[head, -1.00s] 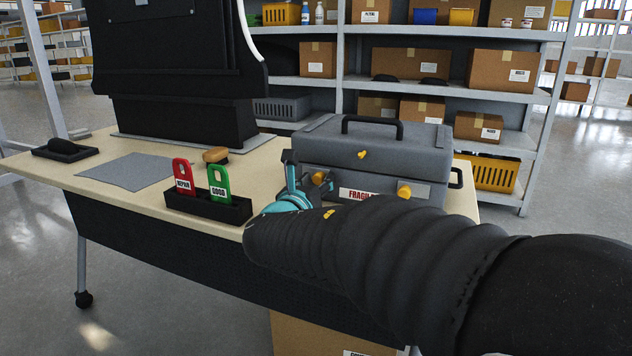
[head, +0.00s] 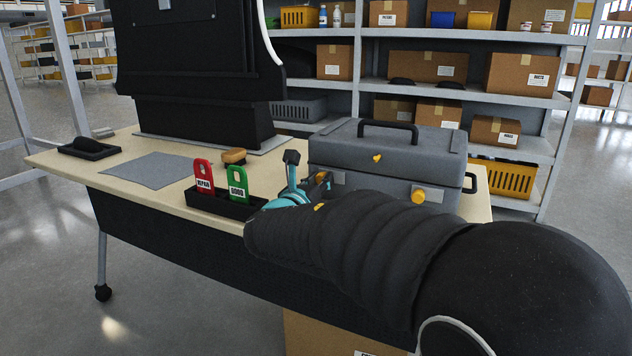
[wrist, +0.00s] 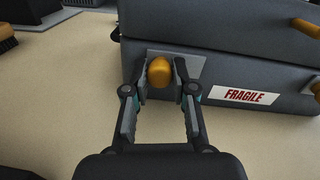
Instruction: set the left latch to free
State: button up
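The grey case (head: 385,165) stands on the bench, its lid down and its handle on top. Its left latch is a yellow knob (wrist: 160,72) on a light grey plate; in the head view (head: 321,178) it is partly covered by my gripper. In the wrist view my gripper (wrist: 161,78) has one finger on each side of the knob, with narrow gaps showing, so it looks open around it. My gripper also shows in the head view (head: 306,186) at the case's front left. The right latch (head: 418,196) is a yellow knob, and a small yellow piece (head: 377,158) sits on the lid.
A black holder (head: 222,205) with red and green tags stands left of my gripper. A brush (head: 233,156) lies behind it, and a grey mat (head: 155,173) farther left. A FRAGILE label (wrist: 244,96) is on the case front. Shelves (head: 450,90) stand behind.

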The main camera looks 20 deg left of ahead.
jog(key=o, duration=0.4)
jog(key=shift+a, duration=0.35)
jog(key=shift+o, duration=0.2)
jog(key=shift+d, duration=0.15)
jog(key=s, duration=0.4)
jog(key=s+a, duration=0.1)
jog(key=s, duration=0.7)
jog(key=shift+a, duration=0.15)
